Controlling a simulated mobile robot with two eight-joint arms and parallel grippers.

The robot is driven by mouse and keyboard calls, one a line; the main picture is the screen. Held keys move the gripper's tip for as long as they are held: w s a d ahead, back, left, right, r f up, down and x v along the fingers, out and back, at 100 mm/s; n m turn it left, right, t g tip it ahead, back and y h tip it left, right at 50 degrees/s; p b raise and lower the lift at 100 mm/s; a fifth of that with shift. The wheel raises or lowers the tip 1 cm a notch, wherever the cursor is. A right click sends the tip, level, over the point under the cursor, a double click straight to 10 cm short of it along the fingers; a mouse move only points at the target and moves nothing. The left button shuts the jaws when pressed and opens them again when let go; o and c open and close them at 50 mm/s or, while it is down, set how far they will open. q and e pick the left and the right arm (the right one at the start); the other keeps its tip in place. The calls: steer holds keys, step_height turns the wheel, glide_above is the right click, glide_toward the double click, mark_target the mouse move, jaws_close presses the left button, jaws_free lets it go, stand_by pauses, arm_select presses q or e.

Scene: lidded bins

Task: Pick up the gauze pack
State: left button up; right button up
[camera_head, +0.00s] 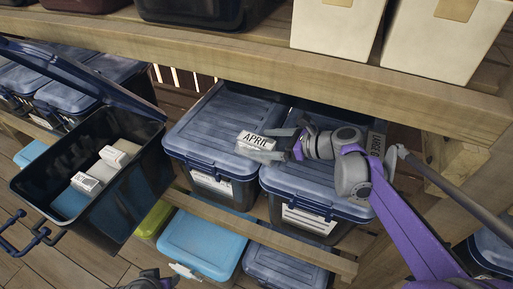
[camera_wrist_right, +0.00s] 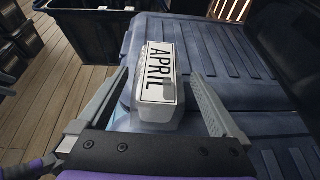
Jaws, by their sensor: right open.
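A white pack with a black-on-white "APRIL" label (camera_head: 256,141) lies on the blue lids of the closed bins; it also shows in the right wrist view (camera_wrist_right: 158,75). It appears to be the gauze pack, though no word on it says so. My right gripper (camera_head: 277,145) is open, with its grey fingers on either side of the pack's near end. In the right wrist view the open fingers (camera_wrist_right: 158,95) flank the pack, with gaps showing. A dark part of my left gripper (camera_head: 150,281) shows at the bottom edge, mostly cut off.
An open dark bin (camera_head: 140,190) at the left holds several white packs (camera_head: 113,155) and something blue. Two closed blue-lidded bins (camera_head: 222,120) stand under a wooden shelf beam (camera_head: 300,75). A light-blue lidded bin (camera_head: 205,243) sits lower. White boxes (camera_head: 335,28) stand above.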

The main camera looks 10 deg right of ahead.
mark_target(250, 139)
steer(key=x, duration=0.3)
steer(key=shift+a, duration=0.15)
steer(key=c, duration=1.3)
steer(key=shift+r, duration=0.1)
steer(key=shift+c, duration=0.2)
steer(key=shift+s+a+r, duration=0.1)
steer(key=shift+s+r, duration=0.05)
steer(key=shift+r, duration=0.5)
step_height(250, 139, up, 6)
steer(key=shift+p, duration=0.45)
steer(key=s+a, duration=1.1)
steer(key=s, duration=0.5)
steer(key=shift+f, duration=0.25)
